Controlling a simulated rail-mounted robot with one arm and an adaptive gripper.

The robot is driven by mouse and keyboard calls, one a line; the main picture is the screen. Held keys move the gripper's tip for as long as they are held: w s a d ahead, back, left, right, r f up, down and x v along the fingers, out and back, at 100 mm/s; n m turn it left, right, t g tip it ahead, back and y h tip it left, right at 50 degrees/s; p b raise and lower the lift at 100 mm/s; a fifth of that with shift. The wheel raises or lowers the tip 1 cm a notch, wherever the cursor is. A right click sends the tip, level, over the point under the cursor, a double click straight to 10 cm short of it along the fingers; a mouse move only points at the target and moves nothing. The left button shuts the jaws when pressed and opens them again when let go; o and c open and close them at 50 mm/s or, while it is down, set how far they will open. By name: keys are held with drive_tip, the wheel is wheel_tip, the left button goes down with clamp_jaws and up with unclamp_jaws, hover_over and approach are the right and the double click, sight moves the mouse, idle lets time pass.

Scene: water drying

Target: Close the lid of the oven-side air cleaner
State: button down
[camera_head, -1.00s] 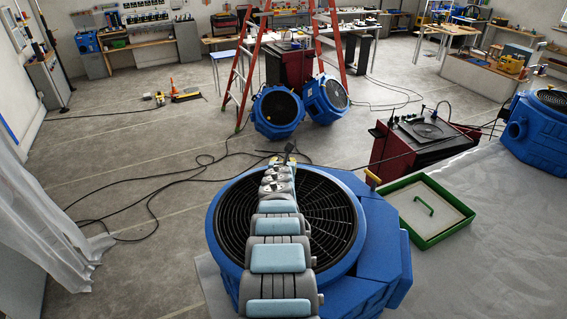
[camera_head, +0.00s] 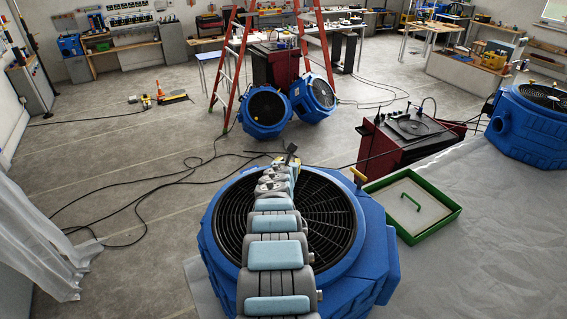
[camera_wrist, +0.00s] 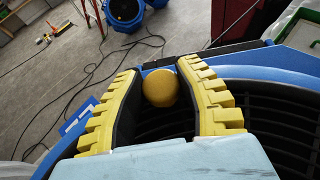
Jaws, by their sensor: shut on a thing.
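A blue air cleaner with a round black grille (camera_head: 325,215) stands in front of me, under my arm. Its blue ring-shaped lid (camera_head: 214,250) holds the grille; I cannot tell how far the lid stands from the body. In the wrist view, the yellow fingers of my gripper (camera_wrist: 168,92) are on both sides of a round yellow knob (camera_wrist: 160,88), shut on it. The knob is at the far side of the grille (camera_wrist: 275,115). In the head view my gripper (camera_head: 283,160) is small and partly hidden by my arm. A yellow handle (camera_head: 359,175) stands at the ring's right.
A dark red cabinet (camera_head: 385,150) and a green-rimmed tray (camera_head: 450,212) are at the right. Another blue air cleaner (camera_head: 530,128) stands beyond. Two more blue units (camera_head: 265,110) rest by a red ladder (camera_head: 232,75). Black cables (camera_head: 130,190) cross the floor.

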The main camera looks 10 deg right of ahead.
sight(308, 172)
drive_tip(key=shift+s+d+m+g+h, duration=0.1)
drive_tip(key=shift+s+d+m+h, duration=0.25)
drive_tip(key=shift+d, duration=0.7)
drive_tip(key=shift+s+d+m+g+h, duration=0.1)
drive_tip(key=shift+s+d+m+h, duration=0.15)
drive_tip(key=shift+d, duration=0.85)
drive_tip(key=shift+s+d+m+g+h, duration=0.1)
drive_tip(key=shift+s+d+m+h, duration=0.25)
drive_tip(key=shift+d, duration=0.7)
drive_tip(key=shift+d, duration=0.1)
drive_tip(key=c, duration=0.9)
unclamp_jaws()
drive_tip(key=shift+c, duration=0.2)
drive_tip(key=shift+o, duration=1.1)
drive_tip(key=shift+d, duration=0.2)
drive_tip(key=shift+a, duration=0.1)
drive_tip(key=shift+a, duration=0.1)
drive_tip(key=shift+r, duration=0.1)
drive_tip(key=shift+w+r, duration=0.1)
drive_tip(key=shift+r, duration=0.3)
wheel_tip(308, 172, up, 9)
